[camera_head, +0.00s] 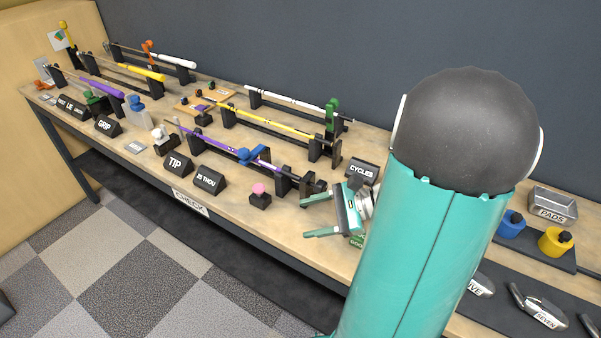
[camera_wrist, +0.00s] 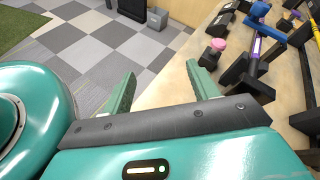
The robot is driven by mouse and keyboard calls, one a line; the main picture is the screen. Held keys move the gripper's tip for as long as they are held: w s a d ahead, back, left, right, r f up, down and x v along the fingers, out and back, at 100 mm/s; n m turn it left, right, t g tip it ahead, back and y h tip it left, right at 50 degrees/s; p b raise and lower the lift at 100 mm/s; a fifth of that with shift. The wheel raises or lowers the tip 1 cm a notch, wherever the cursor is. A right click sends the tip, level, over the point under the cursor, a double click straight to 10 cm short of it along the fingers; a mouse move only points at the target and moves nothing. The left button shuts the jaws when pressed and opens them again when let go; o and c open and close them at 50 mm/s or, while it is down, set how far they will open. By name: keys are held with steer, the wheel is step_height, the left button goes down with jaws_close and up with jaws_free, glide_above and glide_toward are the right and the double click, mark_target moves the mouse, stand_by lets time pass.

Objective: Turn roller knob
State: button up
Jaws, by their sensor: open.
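A pink knob (camera_head: 259,188) sits on a small black block (camera_head: 260,201) near the bench's front edge; it also shows in the wrist view (camera_wrist: 218,44). No label marks which part is the roller knob. My gripper (camera_head: 305,217) is open and empty, to the right of the pink knob and apart from it.
The bench (camera_head: 237,216) holds several black label blocks, such as TIP (camera_head: 177,165) and CYCLES (camera_head: 361,171). Yellow (camera_head: 270,127) and white (camera_head: 290,101) shafts lie behind on stands. Blue and yellow pots (camera_head: 555,241) and club heads stand at the right. Bare wood lies around the pink knob.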

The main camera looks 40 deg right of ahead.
mark_target(325, 190)
steer(key=s+d+f+m+t+h, duration=0.1)
steer(key=d+m+t, duration=0.1)
steer(key=d+m, duration=0.1)
steer(key=s+d+m+t+h, duration=0.2)
steer(key=d+m+t, duration=0.1)
steer(key=d, duration=0.2)
steer(key=s+d+f+m+t+h, duration=0.1)
steer(key=d+m+t, duration=0.2)
steer(key=d, duration=0.2)
steer(key=shift+s+f, duration=0.15)
steer(key=shift+f, duration=0.15)
steer(key=x, duration=1.1)
steer(key=shift+w+a, duration=0.15)
steer(key=shift+w, duration=0.25)
steer(key=c, duration=1)
